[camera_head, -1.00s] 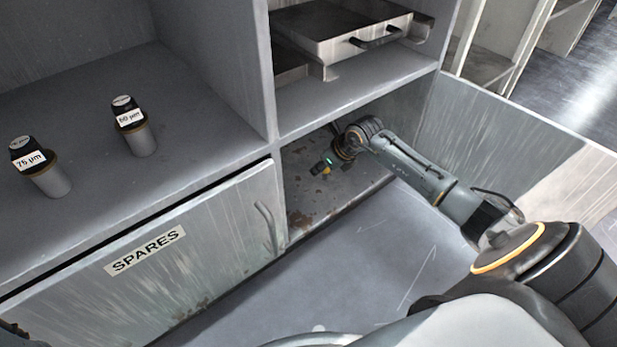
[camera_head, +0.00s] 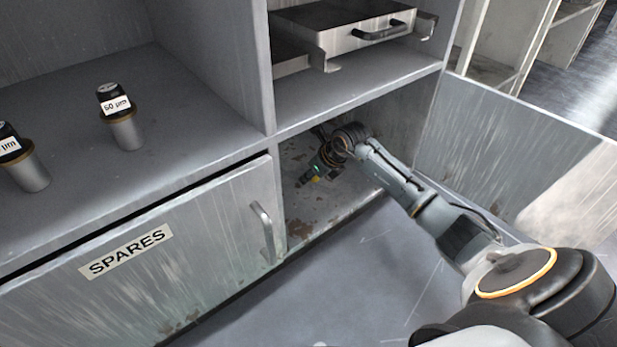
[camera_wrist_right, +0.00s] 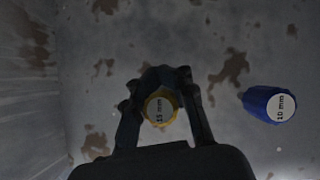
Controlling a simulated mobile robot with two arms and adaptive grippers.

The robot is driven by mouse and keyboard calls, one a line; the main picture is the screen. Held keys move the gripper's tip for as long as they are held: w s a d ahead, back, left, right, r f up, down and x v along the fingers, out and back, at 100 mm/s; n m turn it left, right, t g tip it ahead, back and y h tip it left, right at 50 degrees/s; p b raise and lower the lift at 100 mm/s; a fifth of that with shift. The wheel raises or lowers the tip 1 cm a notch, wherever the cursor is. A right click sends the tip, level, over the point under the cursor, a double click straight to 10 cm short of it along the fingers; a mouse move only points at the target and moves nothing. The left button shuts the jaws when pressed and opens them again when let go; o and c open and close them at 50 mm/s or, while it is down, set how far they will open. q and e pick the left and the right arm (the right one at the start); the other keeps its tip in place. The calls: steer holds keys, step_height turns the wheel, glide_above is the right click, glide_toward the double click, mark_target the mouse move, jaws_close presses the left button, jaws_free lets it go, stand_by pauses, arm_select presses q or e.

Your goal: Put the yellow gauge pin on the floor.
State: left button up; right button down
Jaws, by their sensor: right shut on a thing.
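The yellow gauge pin (camera_wrist_right: 160,108), with a round white end marked 15 mm, sits between the fingers of my right gripper (camera_wrist_right: 163,100) in the right wrist view. The gripper is shut on it. In the head view my right gripper (camera_head: 312,177) is inside the open lower compartment, low over its stained bottom, with a small bit of yellow at its tip. I cannot tell whether the pin touches the compartment bottom. The floor (camera_head: 345,285) shows in front of the cabinet. My left gripper is not in view.
A blue pin (camera_wrist_right: 268,104) marked 10 mm is right of the gripper in the wrist view. The SPARES door (camera_head: 150,265) is shut, left of the compartment. An open door panel (camera_head: 520,165) stands at the right. Jars (camera_head: 121,118) stand on the upper left shelf.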

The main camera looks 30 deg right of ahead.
steer(key=c, duration=1.1)
jaws_free()
steer(key=shift+s+r+p, duration=0.15)
steer(key=shift+r+p, duration=0.2)
steer(key=p+v, duration=0.5)
steer(key=v, duration=0.1)
steer(key=shift+r, duration=0.1)
steer(key=shift+s+d+r, duration=0.1)
steer(key=shift+s+r, duration=0.1)
steer(key=shift+r, duration=0.05)
steer(key=shift+s, duration=0.1)
